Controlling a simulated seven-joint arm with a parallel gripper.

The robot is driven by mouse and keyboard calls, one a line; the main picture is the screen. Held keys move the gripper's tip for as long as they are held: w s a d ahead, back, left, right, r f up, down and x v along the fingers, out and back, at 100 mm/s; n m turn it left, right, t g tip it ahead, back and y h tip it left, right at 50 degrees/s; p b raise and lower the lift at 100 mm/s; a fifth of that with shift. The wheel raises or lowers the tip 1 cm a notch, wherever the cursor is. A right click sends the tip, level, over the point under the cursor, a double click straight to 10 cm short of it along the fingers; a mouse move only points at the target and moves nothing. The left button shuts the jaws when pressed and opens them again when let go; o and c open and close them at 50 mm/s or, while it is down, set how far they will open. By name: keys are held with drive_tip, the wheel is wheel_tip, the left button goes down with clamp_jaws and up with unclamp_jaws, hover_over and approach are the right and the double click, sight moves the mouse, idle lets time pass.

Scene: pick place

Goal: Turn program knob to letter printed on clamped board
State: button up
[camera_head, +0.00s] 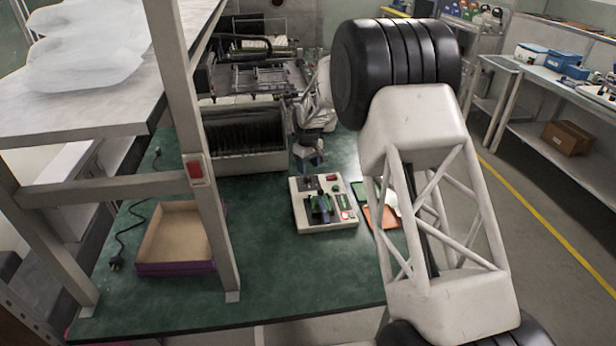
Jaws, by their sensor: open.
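A white programming box (325,226) sits on the green bench top, right of the middle. A dark blue and green board piece (320,208) stands in the clamp area on its top. The letter on the board is too small to read. I cannot pick out the program knob for sure among the small parts on the box's top. My gripper (308,168) is at the end of the white arm, just behind the box's far edge and apart from it. It is open, and I see nothing between its fingers.
An open cardboard tray (172,268) with purple sides lies at left on the bench (275,285). Green and orange cards (380,217) lie right of the box, partly behind my arm. A grey frame post (197,150) stands in front. Machinery stands behind. The front bench is clear.

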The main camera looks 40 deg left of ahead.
sight(308, 176)
drive_tip(key=shift+f, duration=2.55)
drive_tip(key=c, duration=0.9)
